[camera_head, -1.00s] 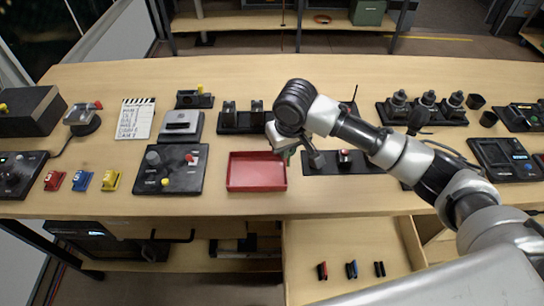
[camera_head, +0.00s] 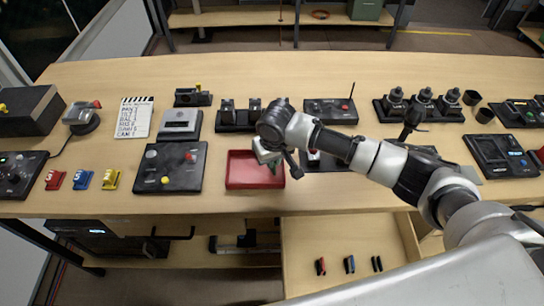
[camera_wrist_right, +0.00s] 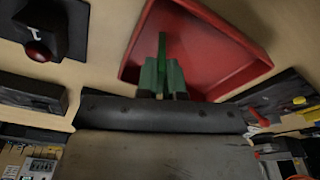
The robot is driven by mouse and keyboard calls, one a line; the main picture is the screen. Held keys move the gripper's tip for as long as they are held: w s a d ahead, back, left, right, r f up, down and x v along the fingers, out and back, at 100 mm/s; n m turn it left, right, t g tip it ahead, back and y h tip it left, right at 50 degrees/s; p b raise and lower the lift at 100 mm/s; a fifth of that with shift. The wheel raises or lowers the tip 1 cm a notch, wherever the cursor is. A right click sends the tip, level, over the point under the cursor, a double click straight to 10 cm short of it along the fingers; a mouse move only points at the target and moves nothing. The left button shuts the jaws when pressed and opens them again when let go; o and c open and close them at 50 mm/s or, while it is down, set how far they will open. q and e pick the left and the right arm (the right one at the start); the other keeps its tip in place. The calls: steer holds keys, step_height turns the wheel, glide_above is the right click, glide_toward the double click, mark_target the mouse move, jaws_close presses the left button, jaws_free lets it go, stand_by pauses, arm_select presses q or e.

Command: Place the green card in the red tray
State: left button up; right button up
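The red tray (camera_head: 240,181) lies flat on the wooden table, near its front edge. It also shows in the right wrist view (camera_wrist_right: 215,65), and its inside looks empty apart from what my gripper covers. My right gripper (camera_head: 271,166) hangs over the tray's right back part. In the right wrist view its fingers (camera_wrist_right: 163,77) are closed on the green card (camera_wrist_right: 162,48), which stands on edge between them with the tray behind it. In the head view the card is hidden. My left gripper is not in view.
Left of the tray is a black control panel (camera_head: 170,180); behind it are black switch units (camera_head: 237,115). A dark panel (camera_head: 330,161) stands close on the right. Below, an open drawer (camera_head: 340,238) holds red, blue and black pieces.

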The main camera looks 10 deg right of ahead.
steer(key=o, duration=0.4)
step_height(320, 180, up, 12)
steer(key=s+b, duration=0.1)
steer(key=shift+s+d, duration=0.15)
steer(key=shift+s, duration=0.2)
stand_by(0.5)
